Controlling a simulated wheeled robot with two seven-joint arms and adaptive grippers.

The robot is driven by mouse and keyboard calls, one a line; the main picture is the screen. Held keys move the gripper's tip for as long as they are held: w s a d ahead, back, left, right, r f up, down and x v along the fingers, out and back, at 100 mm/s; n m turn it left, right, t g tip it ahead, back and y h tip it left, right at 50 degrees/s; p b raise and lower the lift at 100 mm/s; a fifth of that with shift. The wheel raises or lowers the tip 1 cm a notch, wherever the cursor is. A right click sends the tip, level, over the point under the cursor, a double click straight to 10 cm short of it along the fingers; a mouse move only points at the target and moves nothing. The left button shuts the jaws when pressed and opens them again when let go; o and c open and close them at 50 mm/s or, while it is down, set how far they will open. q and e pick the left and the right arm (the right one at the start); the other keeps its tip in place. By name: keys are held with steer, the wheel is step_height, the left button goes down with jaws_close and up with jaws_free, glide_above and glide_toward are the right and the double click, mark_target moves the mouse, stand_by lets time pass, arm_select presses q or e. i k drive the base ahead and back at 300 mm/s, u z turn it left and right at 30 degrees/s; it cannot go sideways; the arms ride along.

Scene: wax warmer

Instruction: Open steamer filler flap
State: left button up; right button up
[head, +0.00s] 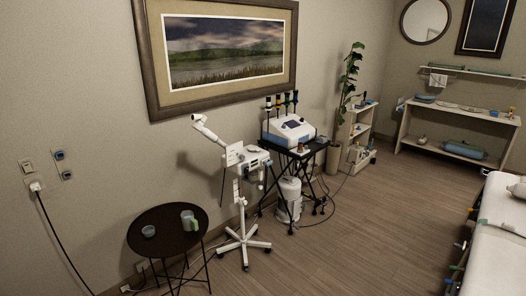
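The white steamer (254,168) stands upright on a pole with a wheeled star base (243,243), in the middle of the head view near the wall. Its jointed arm rises to the upper left and ends in a white nozzle head (198,119). A flat pale panel (233,154) shows at the left of the steamer body. I cannot tell whether this is the filler flap or whether the flap is open or closed. Neither of my grippers is in view.
A round dark table (160,247) holding a glass bowl (148,231) and a greenish cup (188,220) stands left of the steamer. A black trolley (290,151) with a white device (289,129) stands right behind it. A white bed (497,262) is at right. Central floor is clear.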

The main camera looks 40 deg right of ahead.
mark_target(251, 147)
steer(key=z, duration=1.7)
steer(key=i, duration=3.1)
